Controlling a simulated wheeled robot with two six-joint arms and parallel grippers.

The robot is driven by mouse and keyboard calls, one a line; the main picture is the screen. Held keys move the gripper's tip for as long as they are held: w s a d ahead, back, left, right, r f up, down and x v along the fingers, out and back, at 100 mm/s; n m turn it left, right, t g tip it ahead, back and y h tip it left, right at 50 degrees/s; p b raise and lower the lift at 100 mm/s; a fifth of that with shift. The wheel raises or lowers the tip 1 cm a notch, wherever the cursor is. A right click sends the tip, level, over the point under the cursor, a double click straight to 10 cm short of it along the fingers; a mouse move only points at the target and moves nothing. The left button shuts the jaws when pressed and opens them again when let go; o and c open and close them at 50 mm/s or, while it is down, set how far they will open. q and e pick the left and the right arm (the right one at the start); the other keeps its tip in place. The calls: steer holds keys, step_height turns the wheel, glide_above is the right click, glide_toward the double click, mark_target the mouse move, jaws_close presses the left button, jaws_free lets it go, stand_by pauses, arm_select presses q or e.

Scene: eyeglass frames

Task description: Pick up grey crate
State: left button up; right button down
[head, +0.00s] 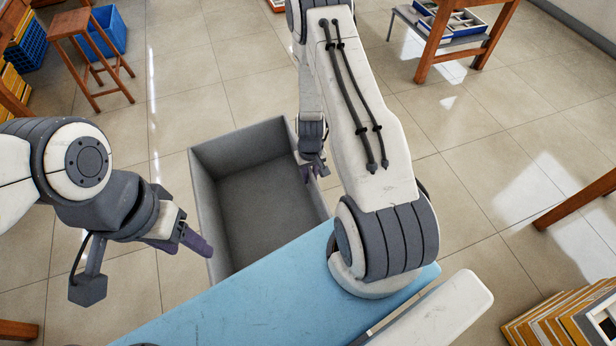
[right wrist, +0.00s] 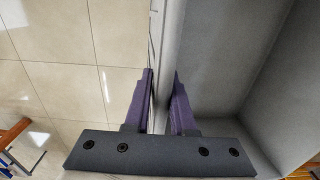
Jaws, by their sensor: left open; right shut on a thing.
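The grey crate (head: 270,200) is an open, empty box in the middle of the head view, in front of my blue base. My right gripper (head: 316,172) is at its right wall. In the right wrist view, the purple fingers (right wrist: 163,95) stand on either side of the crate's wall (right wrist: 171,40), shut on it. My left gripper (head: 190,243) is open and empty, beside the crate's left wall near its near end. The near part of the crate is hidden behind my base.
A wooden stool (head: 88,55) and blue crates (head: 105,32) stand at the upper left. A wooden table (head: 465,35) with trays is at the upper right. Stacked frames (head: 560,320) lie at the lower right. Tiled floor around the crate is clear.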

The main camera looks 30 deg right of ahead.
steer(key=s+d+r+b, duration=0.3)
steer(key=s+d+r, duration=0.2)
steer(key=s, duration=0.4)
steer(key=shift+s+r, duration=0.35)
steer(key=shift+r, duration=0.3)
